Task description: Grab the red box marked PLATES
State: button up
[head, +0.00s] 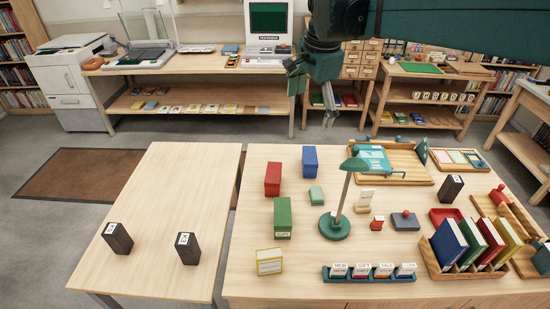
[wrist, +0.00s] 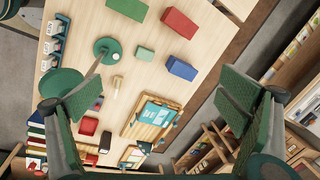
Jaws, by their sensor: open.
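A red box (head: 272,180) stands upright on the right-hand table, left of the lamp; no PLATES lettering can be read on it from here. In the wrist view the red box (wrist: 179,23) lies near the top, beyond my fingertips. A blue box (head: 310,160) stands just behind and right of it, and a green box (head: 283,220) with a white label stands in front. My gripper (head: 313,86) hangs high beyond the table's back edge, apart from all the boxes. In the wrist view my gripper (wrist: 168,88) has its two green-padded fingers spread wide, with nothing held between them.
A green desk lamp (head: 335,226) rises right of the boxes. A small green block (head: 316,195) lies close by, and a yellow-and-white box (head: 269,262) sits at the front. Two dark blocks stand on the left table (head: 180,190), which is otherwise clear.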

jog(key=w+a+f+m+g+p, duration=0.1)
jog(key=w+a+f+m+p, duration=0.2)
jog(key=w+a, duration=0.35)
jog(key=m+g+p, duration=0.1)
jog(key=m+p, duration=0.1)
jog(key=m, duration=0.1)
send_over(273, 172)
notch_tip(273, 172, down, 4)
notch_tip(273, 172, down, 24)
jog(key=shift+s+d+f, duration=0.1)
jog(key=shift+s+d, duration=0.05)
jog(key=shift+f, duration=0.1)
jog(key=shift+f, duration=1.3)
jog(key=shift+f+b, duration=0.3)
jog(key=shift+f, duration=2.3)
